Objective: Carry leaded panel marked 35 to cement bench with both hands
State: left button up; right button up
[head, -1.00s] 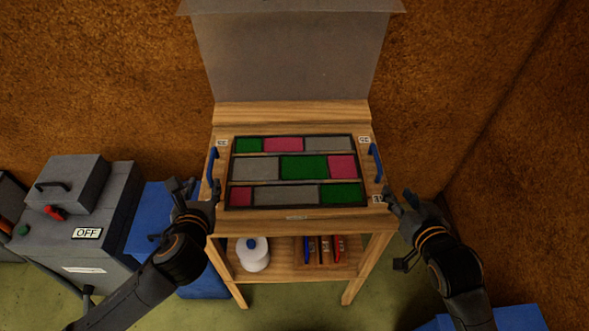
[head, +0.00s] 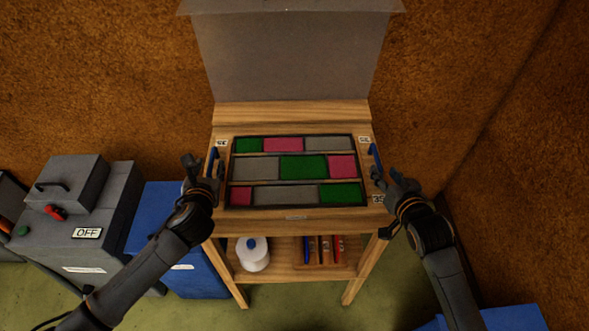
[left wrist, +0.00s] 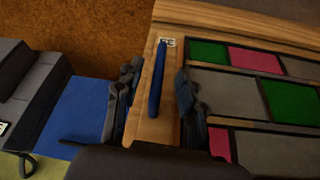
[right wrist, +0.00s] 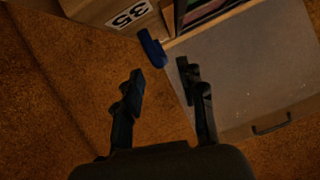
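The leaded panel (head: 256,168), with green, pink and grey panes in dark cames, lies flat on a wooden bench. A blue handle (head: 212,157) stands at its left side and another blue handle (head: 375,157) at its right. A label reading 35 (right wrist: 130,14) shows in the right wrist view. My left gripper (head: 204,165) is open; in the left wrist view its fingers stand either side of the left handle (left wrist: 157,80). My right gripper (head: 387,174) is open near the right handle, which in the right wrist view (right wrist: 152,48) lies just beyond the fingertips.
A grey machine marked OFF (head: 75,235) and a blue box (head: 165,225) stand to the left. A grey board (head: 290,60) rises behind.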

aim_at(211, 156)
pick_arm(q)
jog(key=x, duration=0.5)
jog(key=shift+w, duration=0.15)
pick_arm(e)
jog(key=x, duration=0.5)
jog(key=shift+w, duration=0.1)
pick_arm(q)
grip_shut()
pick_arm(e)
grip_shut()
pick_arm(q)
jog(key=shift+w+r, duration=0.2)
jog(key=shift+r, duration=0.1)
pick_arm(e)
jog(key=shift+w+r, duration=0.2)
jog(key=shift+r, duration=0.15)
